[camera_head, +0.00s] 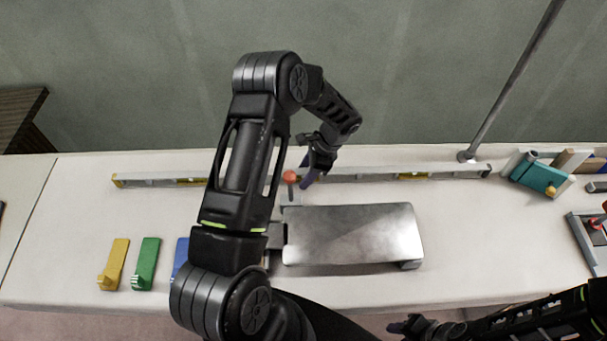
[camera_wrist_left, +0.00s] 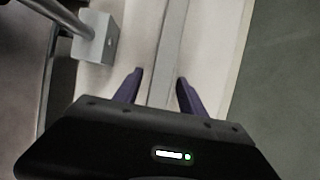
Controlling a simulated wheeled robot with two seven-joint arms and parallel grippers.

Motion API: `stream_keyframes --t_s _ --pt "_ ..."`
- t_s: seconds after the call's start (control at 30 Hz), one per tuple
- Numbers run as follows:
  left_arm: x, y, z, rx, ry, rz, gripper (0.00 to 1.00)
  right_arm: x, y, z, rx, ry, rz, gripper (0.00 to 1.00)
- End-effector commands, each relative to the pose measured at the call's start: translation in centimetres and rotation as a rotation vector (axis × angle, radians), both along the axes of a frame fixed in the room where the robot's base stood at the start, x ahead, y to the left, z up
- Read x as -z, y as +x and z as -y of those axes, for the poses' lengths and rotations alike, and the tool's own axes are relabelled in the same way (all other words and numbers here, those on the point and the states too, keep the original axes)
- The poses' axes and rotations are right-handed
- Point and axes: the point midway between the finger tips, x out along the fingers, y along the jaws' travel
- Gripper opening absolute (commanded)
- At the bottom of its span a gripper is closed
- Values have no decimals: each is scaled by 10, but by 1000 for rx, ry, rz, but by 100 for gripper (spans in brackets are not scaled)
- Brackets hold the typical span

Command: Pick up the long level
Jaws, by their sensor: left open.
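The long level (camera_head: 440,174) is a slim grey bar with yellow-framed vials, lying lengthwise along the back of the white bench. My left arm covers part of its middle. My left gripper (camera_head: 314,176) is over the level near its middle, pointing down. In the left wrist view the level (camera_wrist_left: 172,50) runs between the open purple fingers of the left gripper (camera_wrist_left: 158,84), with a gap seen on each side. I cannot tell the height of the fingertips over the bench. My right gripper (camera_head: 405,327) is at the bench's front edge, partly seen, away from the level.
A grey block with an orange-topped lever (camera_head: 290,178) stands close by the left gripper, joined to a broad metal plate (camera_head: 355,232). A slanted pole (camera_head: 510,85) rises near the level's right end. Yellow (camera_head: 114,262), green (camera_head: 146,262) and blue (camera_head: 181,255) pieces lie front left.

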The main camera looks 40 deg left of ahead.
Motion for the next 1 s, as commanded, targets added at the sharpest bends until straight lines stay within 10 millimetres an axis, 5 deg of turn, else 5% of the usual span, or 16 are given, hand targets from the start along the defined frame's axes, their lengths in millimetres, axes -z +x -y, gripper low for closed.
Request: stream_keyframes --t_s 0.37,1.0 --pt "0 0 0 1 0 0 48 0 0 0 0 0 0 36" --pt "0 0 0 1 0 0 0 0 0 0 0 0 0 36"
